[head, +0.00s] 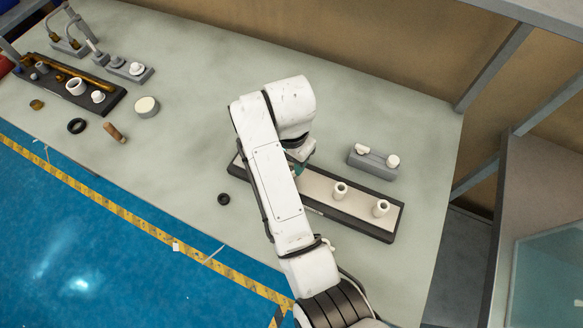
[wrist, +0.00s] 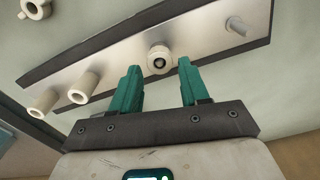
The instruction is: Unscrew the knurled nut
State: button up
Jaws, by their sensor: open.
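A round cream piece, which looks like the knurled nut (wrist: 158,60), sits on the pale top of a dark-edged strip in the wrist view. A dark hole with a lighter centre shows in it; its knurling is too small to make out. My gripper (wrist: 159,70) has teal fingers spread apart, and the piece appears between and just beyond their tips, with gaps on both sides. In the head view, my gripper (head: 299,167) is over the left part of the strip (head: 351,196), and my arm hides the piece.
Two cream hollow cylinders (wrist: 84,85) (wrist: 43,103) and a thin stud (wrist: 236,27) stand on the strip. A grey block (head: 375,168) with white parts stands behind it. A dark ring (head: 223,199) lies left.

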jog(key=shift+f+b, duration=0.3)
jog(key=shift+f, duration=1)
jog(key=shift+c, duration=0.3)
jog(key=c, duration=0.8)
jog(key=shift+o, duration=0.2)
jog(key=shift+r+n+p, duration=0.1)
jog(key=shift+n+p, duration=0.45)
jog(key=shift+n, duration=2.05)
jog(key=shift+n, duration=0.7)
jog(key=n, duration=0.3)
jog(key=shift+n, duration=0.3)
